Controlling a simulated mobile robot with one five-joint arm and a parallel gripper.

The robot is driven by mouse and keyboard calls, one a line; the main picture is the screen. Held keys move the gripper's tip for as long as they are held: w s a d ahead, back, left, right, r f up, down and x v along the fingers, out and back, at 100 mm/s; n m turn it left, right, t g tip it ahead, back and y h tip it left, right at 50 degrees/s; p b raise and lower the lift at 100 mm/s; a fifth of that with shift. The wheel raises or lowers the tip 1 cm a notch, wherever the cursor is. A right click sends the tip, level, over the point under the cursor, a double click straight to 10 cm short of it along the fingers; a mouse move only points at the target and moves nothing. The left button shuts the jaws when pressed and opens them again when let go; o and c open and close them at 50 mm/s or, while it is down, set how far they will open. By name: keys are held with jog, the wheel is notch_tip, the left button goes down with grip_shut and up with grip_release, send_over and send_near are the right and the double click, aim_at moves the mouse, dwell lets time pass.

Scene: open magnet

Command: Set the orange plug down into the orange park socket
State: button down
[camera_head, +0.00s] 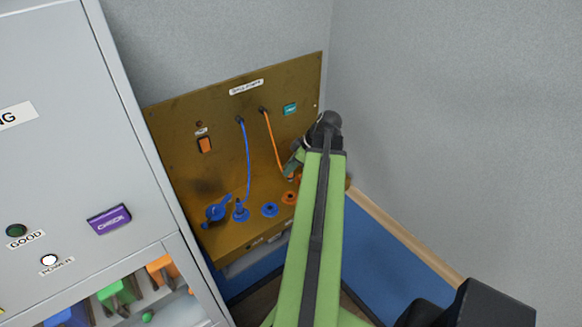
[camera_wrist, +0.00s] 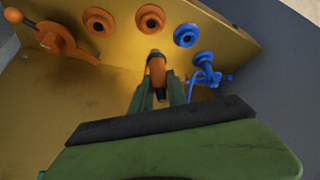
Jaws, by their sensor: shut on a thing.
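My gripper (camera_wrist: 158,82) is shut on the orange plug (camera_wrist: 156,70), which shows between its fingers in the wrist view. In the head view my gripper (camera_head: 292,170) is over the brass shelf, mostly behind my arm, and the plug is largely hidden. An orange cord (camera_head: 273,142) runs from the back panel down to it. Two orange sockets stand on the shelf: one (camera_wrist: 150,20) just beyond the plug and another (camera_wrist: 98,22) to its left. Both look empty. I see no label telling which is the park socket. The plug appears apart from both.
An orange lever (camera_wrist: 55,38) stands left of the sockets in the wrist view. An empty blue socket (camera_wrist: 186,35) and a blue plug (camera_wrist: 206,66) seated in its socket are on the right. A blue lever (camera_head: 217,209) and grey cabinet (camera_head: 60,130) are left in the head view.

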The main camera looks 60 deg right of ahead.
aim_at(293, 177)
jog(key=shift+f+b, duration=3.25)
jog(key=shift+f, duration=0.35)
jog(key=shift+f, duration=0.15)
jog(key=shift+f+b, duration=0.55)
jog(key=shift+b, duration=0.2)
jog(key=shift+f, duration=0.2)
jog(key=shift+f+b, duration=0.15)
jog(key=shift+b, duration=0.2)
jog(key=shift+f+b, duration=0.3)
jog(key=c, duration=1.2)
grip_release()
